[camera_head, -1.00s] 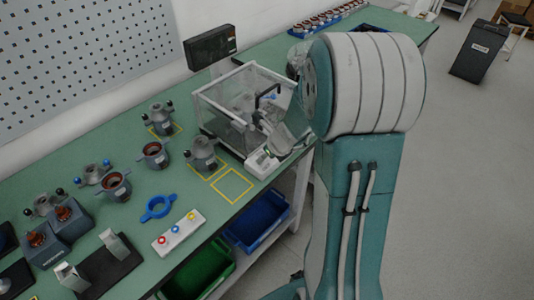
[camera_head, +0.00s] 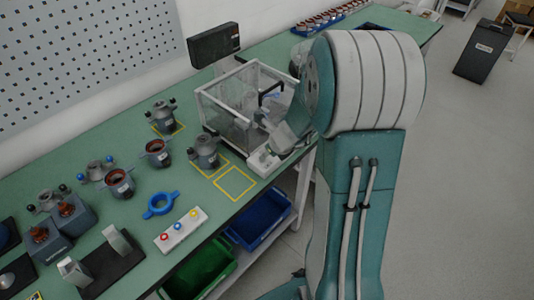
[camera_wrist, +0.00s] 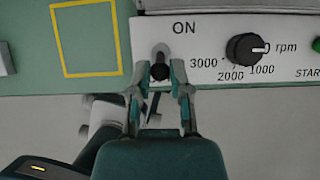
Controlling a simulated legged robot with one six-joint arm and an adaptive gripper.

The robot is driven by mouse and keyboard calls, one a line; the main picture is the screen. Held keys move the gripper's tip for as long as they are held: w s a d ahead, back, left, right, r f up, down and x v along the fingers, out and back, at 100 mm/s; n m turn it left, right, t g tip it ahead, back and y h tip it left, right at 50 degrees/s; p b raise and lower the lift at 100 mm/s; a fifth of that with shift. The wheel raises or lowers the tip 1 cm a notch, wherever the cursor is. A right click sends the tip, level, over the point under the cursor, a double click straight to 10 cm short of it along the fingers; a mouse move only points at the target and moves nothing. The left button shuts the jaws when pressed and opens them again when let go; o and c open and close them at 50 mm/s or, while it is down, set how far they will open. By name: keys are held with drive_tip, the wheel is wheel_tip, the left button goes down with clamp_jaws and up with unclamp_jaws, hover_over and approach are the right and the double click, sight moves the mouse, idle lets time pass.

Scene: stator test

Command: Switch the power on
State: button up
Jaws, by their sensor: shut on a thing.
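The power switch (camera_wrist: 160,54) is a small metal toggle with a dark round tip, below the word ON at the left end of a white control panel (camera_wrist: 208,71). The fingertips of my gripper (camera_wrist: 160,73) are closed in on both sides of the dark tip, shut on it. The tip points toward my gripper's palm in the wrist view. In the head view the panel (camera_head: 259,163) is at the front of a clear test enclosure (camera_head: 224,105), and my arm hides the switch.
A black rpm knob (camera_wrist: 245,47) and a green START button (camera_wrist: 317,44) are to the right of the switch. A yellow outlined square (camera_head: 234,195) is empty on the green table. Several stators and a three-button box (camera_head: 180,231) stand to the left.

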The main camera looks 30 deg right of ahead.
drive_tip(key=shift+w, duration=0.1)
drive_tip(key=shift+w+a, duration=0.25)
drive_tip(key=shift+w, duration=0.4)
drive_tip(key=shift+w+a, duration=0.2)
drive_tip(key=shift+w, duration=0.4)
drive_tip(key=o, duration=0.5)
drive_tip(key=shift+r, duration=0.1)
drive_tip(key=shift+v, duration=2.95)
